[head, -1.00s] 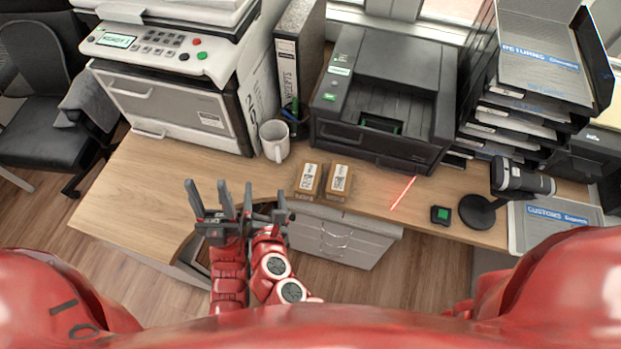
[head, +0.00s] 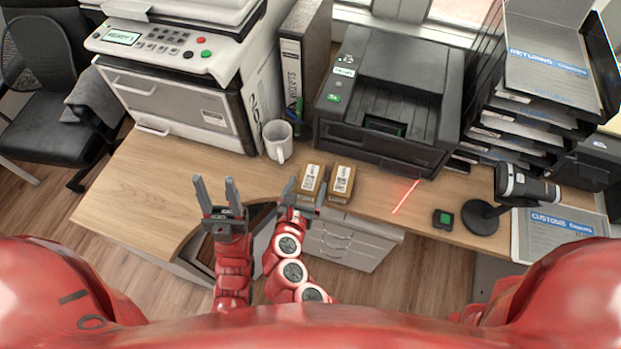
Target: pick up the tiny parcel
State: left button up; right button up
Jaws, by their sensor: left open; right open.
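Two small brown parcels with white labels lie side by side near the front edge of the wooden counter, a left parcel (head: 311,180) and a right parcel (head: 341,182). They look alike in size, and I cannot tell which is the tiny one. My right gripper (head: 305,190) is open at the front of the left parcel, its fingers overlapping the parcel's near end in the picture. I cannot tell whether they touch it. My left gripper (head: 215,184) is open and empty, fingers pointing away from me, left of the parcels.
A white mug (head: 278,141) and a black printer (head: 385,100) stand behind the parcels. A large copier (head: 180,95) is at the left. A scanner on a stand (head: 482,214), a small black-and-green device (head: 443,219) and stacked trays (head: 540,100) are at the right. The counter's left part is clear.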

aim_at(311, 177)
jog(key=p+x, duration=0.1)
jog(key=x, duration=0.7)
jog(key=shift+d, duration=0.1)
jog(key=shift+s, duration=0.1)
jog(key=c, duration=1.3)
jog(key=shift+c, duration=0.2)
jog(key=shift+r, duration=0.1)
